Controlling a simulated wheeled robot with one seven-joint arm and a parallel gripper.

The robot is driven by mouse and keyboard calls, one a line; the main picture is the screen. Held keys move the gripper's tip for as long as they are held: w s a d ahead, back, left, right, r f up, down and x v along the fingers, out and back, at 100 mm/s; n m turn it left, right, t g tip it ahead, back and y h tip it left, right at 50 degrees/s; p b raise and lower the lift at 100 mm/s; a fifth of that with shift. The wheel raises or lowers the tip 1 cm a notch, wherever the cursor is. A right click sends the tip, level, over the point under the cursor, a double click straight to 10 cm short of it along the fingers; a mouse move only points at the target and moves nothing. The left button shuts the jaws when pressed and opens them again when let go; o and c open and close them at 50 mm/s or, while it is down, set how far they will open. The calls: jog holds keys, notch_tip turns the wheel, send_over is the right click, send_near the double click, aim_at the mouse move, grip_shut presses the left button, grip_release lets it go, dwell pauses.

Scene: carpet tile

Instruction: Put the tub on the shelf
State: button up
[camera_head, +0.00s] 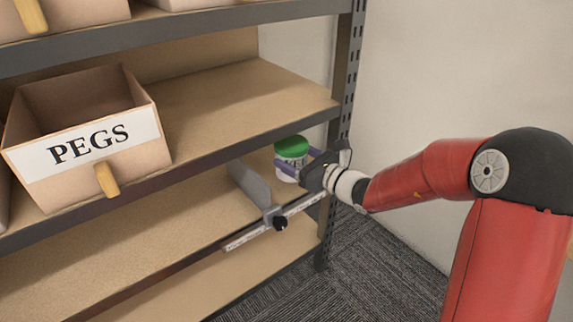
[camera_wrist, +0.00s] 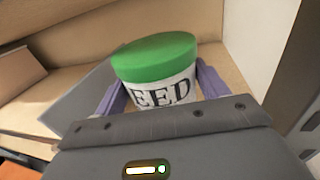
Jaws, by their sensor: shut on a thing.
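A white tub with a green lid (camera_head: 291,152) is at the right end of the shelf unit, at the level below the one with the PEGS box. My gripper (camera_head: 297,163) comes in from the right with its fingers on both sides of the tub. In the wrist view the tub (camera_wrist: 158,70) is upright between two purple fingers, and its label reads "EED". My gripper is shut on it. The shelf board (camera_head: 160,225) lies at this level; I cannot tell whether the tub's base touches it.
A grey upright divider (camera_head: 250,187) stands just left of the tub. A rail with a black knob (camera_head: 280,222) runs along the shelf's front edge. The PEGS box (camera_head: 85,135) is on the shelf above. A metal post (camera_head: 346,80) bounds the right end.

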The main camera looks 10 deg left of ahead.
jog(key=shift+x, duration=1.45)
jog(key=shift+w+a+f+b, duration=0.15)
jog(key=shift+f+b, duration=0.2)
jog(key=shift+f, duration=1.3)
jog(key=shift+f, duration=0.15)
jog(key=o, duration=1.4)
jog(key=shift+f, duration=0.1)
jog(key=shift+c, duration=0.2)
